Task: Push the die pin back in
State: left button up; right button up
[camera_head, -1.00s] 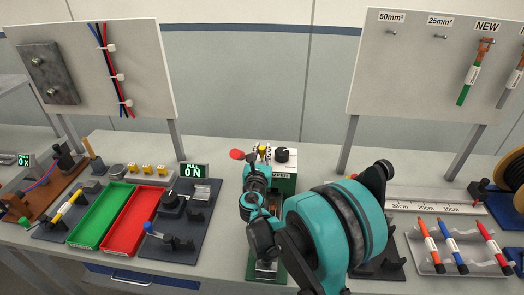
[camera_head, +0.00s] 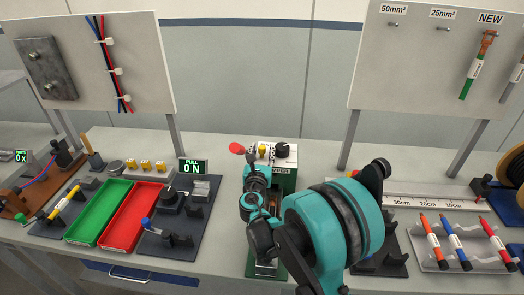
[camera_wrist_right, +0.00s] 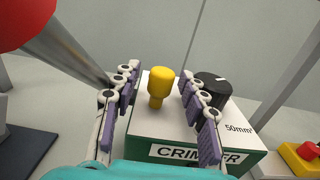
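The crimper is a green box with a white top plate, seen in the right wrist view (camera_wrist_right: 178,150) and mid-table in the head view (camera_head: 287,181). The yellow die pin (camera_wrist_right: 160,86) stands upright on its top, its round head and part of its thinner shaft showing above the plate. It also shows in the head view (camera_head: 263,152). My right gripper (camera_wrist_right: 158,90) is open, with one finger on each side of the pin and a gap on both sides. In the head view my right arm hides much of the crimper's front. My left gripper is not in view.
A black dial (camera_wrist_right: 213,88) marked 50mm² is close to the right finger. The red knob (camera_wrist_right: 22,20) of a lever is at the wrist view's upper left.

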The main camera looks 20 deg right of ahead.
jog(key=v, duration=1.2)
jog(key=shift+s, duration=0.1)
